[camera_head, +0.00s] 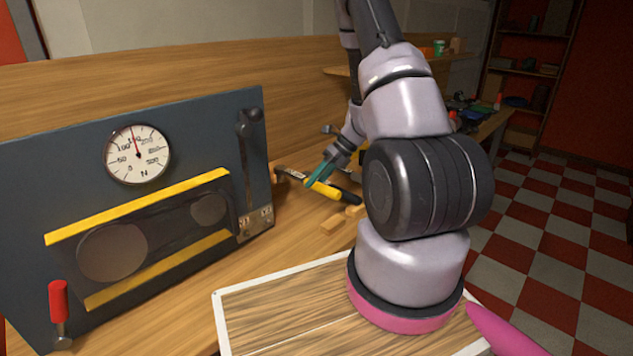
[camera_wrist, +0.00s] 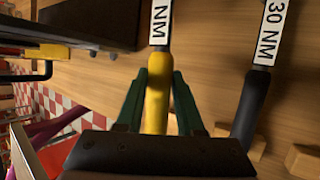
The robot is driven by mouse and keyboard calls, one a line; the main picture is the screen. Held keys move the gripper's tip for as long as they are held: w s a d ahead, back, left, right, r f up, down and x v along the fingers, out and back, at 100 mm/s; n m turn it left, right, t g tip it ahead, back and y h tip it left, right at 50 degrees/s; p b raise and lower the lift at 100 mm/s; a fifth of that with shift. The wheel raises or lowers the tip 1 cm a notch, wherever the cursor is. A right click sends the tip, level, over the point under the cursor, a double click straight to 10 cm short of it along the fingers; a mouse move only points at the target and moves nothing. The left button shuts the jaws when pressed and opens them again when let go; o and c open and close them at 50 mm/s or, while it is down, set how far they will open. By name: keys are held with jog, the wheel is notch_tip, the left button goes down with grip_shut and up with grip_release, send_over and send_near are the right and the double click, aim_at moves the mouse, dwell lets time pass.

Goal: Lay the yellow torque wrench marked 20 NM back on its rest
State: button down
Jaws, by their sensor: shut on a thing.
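My gripper (camera_head: 318,176) is low over the wooden bench, right of the gauge panel. Its two green fingers (camera_wrist: 158,76) are shut on the yellow handle of a torque wrench (camera_wrist: 157,100). The wrench also shows in the head view (camera_head: 328,191). Its white label reads "NM"; the number is cut off by the frame's top edge. Beside it on the right is a black-handled wrench marked 30 NM (camera_wrist: 256,95). Small wooden blocks (camera_head: 332,224) lie near the wrenches and may be rests. I cannot tell whether the yellow wrench touches anything below.
A dark panel (camera_head: 255,110) with a round dial gauge (camera_head: 137,153) and a red-handled lever (camera_head: 58,302) stands on the bench at left. A white-edged wooden board (camera_head: 280,315) is in front. Another wooden block (camera_wrist: 304,160) lies at right in the wrist view.

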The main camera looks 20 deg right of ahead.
jog(key=shift+d+f, duration=0.1)
jog(key=shift+f, duration=2.9)
jog(key=shift+f, duration=0.3)
jog(key=shift+c, duration=2.3)
grip_release()
